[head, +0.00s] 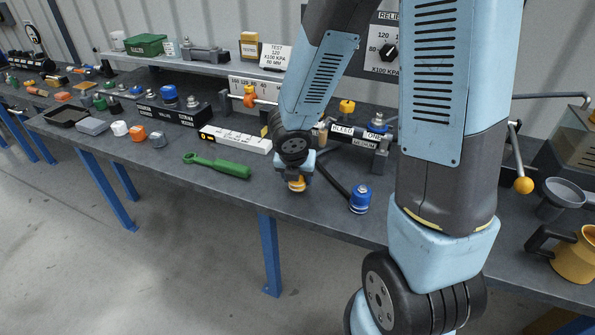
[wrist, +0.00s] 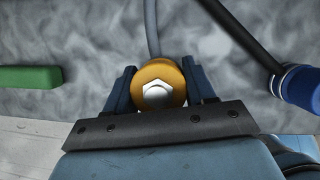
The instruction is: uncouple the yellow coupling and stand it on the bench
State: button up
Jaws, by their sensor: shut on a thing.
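The yellow coupling (wrist: 177,72), orange-yellow with a pale hex nut on top, sits between the two blue fingers of my gripper (wrist: 161,88) in the wrist view. The gripper is shut on it. A grey hose (wrist: 152,30) runs away from behind it. In the head view the coupling (head: 297,186) shows just below my gripper (head: 298,178), over the front part of the bench (head: 215,165). It is apart from the manifold block labelled BLEED (head: 345,131). I cannot tell whether its underside touches the bench.
A blue coupling (head: 360,200) on a black hose stands close to the right, also in the wrist view (wrist: 298,85). A green wrench (head: 218,165) and a white labelled bar (head: 235,139) lie left. A yellow knob (head: 347,106) rises behind. The bench's front edge is close.

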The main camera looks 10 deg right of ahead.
dwell(0.4)
jog(key=o, duration=1.2)
jog(key=shift+o, duration=0.2)
jog(key=shift+r, duration=0.1)
jog(key=v, duration=1.3)
jog(key=shift+r, duration=0.15)
jog(key=shift+s+a, duration=0.1)
jog(key=shift+s, duration=0.05)
jog(key=s+d+r+m+y, duration=0.1)
jog(key=s+d+r+m, duration=0.4)
jog(key=m, duration=1)
jog(key=s+d+r+m+t, duration=0.1)
jog(key=s+d+r+m, duration=0.5)
jog(key=m, duration=0.9)
notch_tip(320, 180, up, 4)
jog(key=shift+d+f+t+y, duration=0.2)
jog(key=shift+t+y, duration=0.1)
jog(key=shift+y, duration=0.1)
